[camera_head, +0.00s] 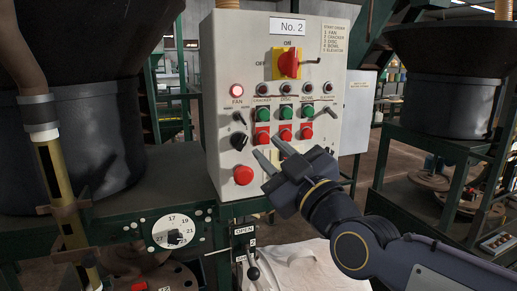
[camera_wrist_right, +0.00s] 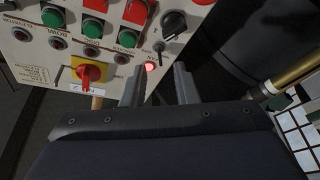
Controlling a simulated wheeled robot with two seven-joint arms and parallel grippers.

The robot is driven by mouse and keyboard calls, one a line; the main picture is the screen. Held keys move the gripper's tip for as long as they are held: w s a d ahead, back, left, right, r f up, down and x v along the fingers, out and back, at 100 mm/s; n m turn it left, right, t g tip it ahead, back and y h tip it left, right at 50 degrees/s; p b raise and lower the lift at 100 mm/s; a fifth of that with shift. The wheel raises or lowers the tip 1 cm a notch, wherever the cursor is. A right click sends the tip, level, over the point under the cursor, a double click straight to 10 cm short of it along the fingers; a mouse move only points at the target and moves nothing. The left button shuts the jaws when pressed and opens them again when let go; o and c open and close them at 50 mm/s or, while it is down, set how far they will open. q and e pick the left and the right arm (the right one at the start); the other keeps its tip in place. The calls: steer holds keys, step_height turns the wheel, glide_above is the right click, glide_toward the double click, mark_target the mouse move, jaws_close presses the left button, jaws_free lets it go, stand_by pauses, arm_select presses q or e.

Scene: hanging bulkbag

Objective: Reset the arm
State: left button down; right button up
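My right gripper (camera_head: 268,152) is in front of the lower part of the control panel (camera_head: 228,60), its two grey fingers apart with nothing seen between them. In the right wrist view the open fingers (camera_wrist_right: 162,88) point at the panel, with the lit red FAN lamp (camera_wrist_right: 152,66) showing between their tips. The FAN lamp (camera_head: 237,90) is lit in the head view too. My right arm (camera_head: 365,240) comes in from the lower right. I cannot tell whether the gripper touches the panel. My left gripper is not in view.
The panel carries a red-and-yellow main switch (camera_head: 289,64), green and red buttons, a black knob (camera_head: 239,140) and a red stop button (camera_head: 243,175). A white bag (camera_head: 300,268) lies below. A dark hopper (camera_head: 75,110) and a numbered dial (camera_head: 173,230) stand at left.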

steer(key=s+d+f+m+g+h, duration=0.2)
steer(key=s+d+f+m+g, duration=0.15)
steer(key=d+f, duration=0.4)
steer(key=s+d+f+m+g+h, duration=0.25)
steer(key=s+d+f+m, duration=0.2)
steer(key=f, duration=0.65)
steer(key=s+d+f+m+g+h, duration=0.1)
steer(key=s+d+f+m+g, duration=0.1)
steer(key=s+f, duration=0.6)
steer(key=s+d+f+m+g+h, duration=0.1)
steer(key=s+d+f+m+g, duration=0.1)
steer(key=s+f, duration=0.5)
steer(key=f+m+g, duration=0.1)
steer(key=g, duration=0.1)
steer(key=shift+s+m+g, duration=0.35)
steer(key=shift+m+g, duration=0.05)
steer(key=shift+r, duration=0.1)
